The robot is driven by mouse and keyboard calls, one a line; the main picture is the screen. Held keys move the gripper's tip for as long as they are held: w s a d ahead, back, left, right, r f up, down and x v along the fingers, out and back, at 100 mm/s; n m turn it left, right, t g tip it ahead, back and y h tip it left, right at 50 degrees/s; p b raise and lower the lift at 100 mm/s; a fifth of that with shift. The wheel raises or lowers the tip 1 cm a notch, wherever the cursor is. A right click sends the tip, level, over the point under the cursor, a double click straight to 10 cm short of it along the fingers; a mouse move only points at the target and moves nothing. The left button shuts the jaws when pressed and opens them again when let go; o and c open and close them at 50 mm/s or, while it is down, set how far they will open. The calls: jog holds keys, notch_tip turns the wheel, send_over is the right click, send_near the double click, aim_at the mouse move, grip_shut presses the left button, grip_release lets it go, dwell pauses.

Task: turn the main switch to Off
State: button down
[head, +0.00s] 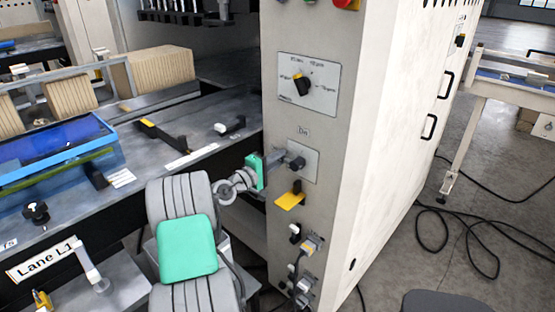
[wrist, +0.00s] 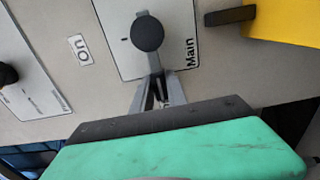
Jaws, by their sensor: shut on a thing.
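The main switch is a dark knob (head: 296,162) on a pale plate on the front of the light grey cabinet. In the wrist view the round black knob (wrist: 148,33) stands on the plate marked "Main" (wrist: 190,52). The fingertips are partly hidden behind the knob. I cannot tell which way the switch points.
Above is a rotary selector (head: 301,86) on its own plate. Just below the switch a yellow part (head: 290,196) juts out, with smaller connectors (head: 309,245) lower down. To the left is a machine bed with a blue tray (head: 60,145). Cables lie on the floor at right.

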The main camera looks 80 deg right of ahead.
jog(key=c, duration=1.3)
grip_release()
jog(key=b+v, duration=0.1)
jog(key=v, duration=0.6)
jog(key=shift+w+a, duration=0.2)
jog(key=shift+a, duration=0.15)
